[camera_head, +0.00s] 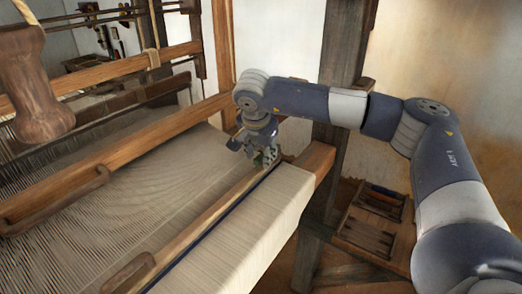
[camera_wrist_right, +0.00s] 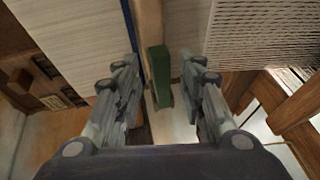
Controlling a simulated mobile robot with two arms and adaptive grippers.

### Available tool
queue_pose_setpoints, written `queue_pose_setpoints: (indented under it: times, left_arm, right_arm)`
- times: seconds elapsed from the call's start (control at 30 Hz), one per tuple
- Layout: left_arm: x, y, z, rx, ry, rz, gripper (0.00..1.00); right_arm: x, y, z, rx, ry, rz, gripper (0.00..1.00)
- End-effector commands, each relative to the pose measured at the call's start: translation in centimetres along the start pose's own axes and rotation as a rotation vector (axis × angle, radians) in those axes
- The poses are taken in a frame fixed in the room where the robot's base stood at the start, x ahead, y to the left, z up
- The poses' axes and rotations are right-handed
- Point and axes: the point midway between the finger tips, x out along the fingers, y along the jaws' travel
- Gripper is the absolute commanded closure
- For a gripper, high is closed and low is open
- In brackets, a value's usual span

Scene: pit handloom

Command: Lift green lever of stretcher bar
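The stretcher bar (camera_head: 200,221) is a long wooden strip lying across the pale cloth, with a dark blue strip along it. It also shows at the top of the right wrist view (camera_wrist_right: 149,22). The green lever (camera_wrist_right: 159,77) stands at the bar's end in the wrist view. My right gripper (camera_head: 265,156) points down over the bar's far end and covers most of the lever in the head view. Its two fingers (camera_wrist_right: 159,62) are apart, one on each side of the lever, with visible gaps. My left gripper is not in view.
Woven cloth (camera_head: 255,225) hangs over the front beam, whose wooden end (camera_head: 316,160) is right of my gripper. A dark post (camera_head: 345,50) stands behind my right arm. A wooden tray (camera_head: 348,238) sits lower right. A wooden handle (camera_head: 30,85) hangs at upper left.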

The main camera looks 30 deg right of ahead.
Motion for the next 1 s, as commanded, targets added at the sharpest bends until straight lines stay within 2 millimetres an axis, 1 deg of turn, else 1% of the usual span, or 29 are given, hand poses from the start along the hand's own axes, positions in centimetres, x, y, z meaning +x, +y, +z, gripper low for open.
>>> queue_pose_setpoints:
  times: [0.13, 0.37, 0.47, 0.5, 0.53, 0.77, 1.0]
  left_arm:
    - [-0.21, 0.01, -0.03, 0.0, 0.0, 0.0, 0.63]
    - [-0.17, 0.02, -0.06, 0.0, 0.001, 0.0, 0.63]
    - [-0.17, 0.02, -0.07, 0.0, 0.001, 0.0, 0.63]
    - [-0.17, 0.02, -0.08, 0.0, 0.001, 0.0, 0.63]
    - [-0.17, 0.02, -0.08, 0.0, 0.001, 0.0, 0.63]
    - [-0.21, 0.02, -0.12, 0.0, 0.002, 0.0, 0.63]
    - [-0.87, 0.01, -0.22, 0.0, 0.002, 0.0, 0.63]
  right_arm:
    - [0.69, 0.01, -0.05, 0.0, 0.001, 0.0, 0.63]
    - [0.77, 0.01, -0.02, 0.0, 0.001, -0.001, 0.63]
    - [0.76, 0.01, -0.01, 0.0, 0.001, -0.001, 0.84]
    - [0.75, 0.01, 0.0, 0.0, 0.0, -0.001, 0.93]
    - [0.75, 0.01, 0.0, 0.0, 0.0, -0.001, 0.99]
    - [0.7, 0.0, -0.01, 0.001, -0.002, 0.0, 1.0]
    - [0.25, -0.14, -0.24, 0.012, -0.055, 0.005, 1.0]
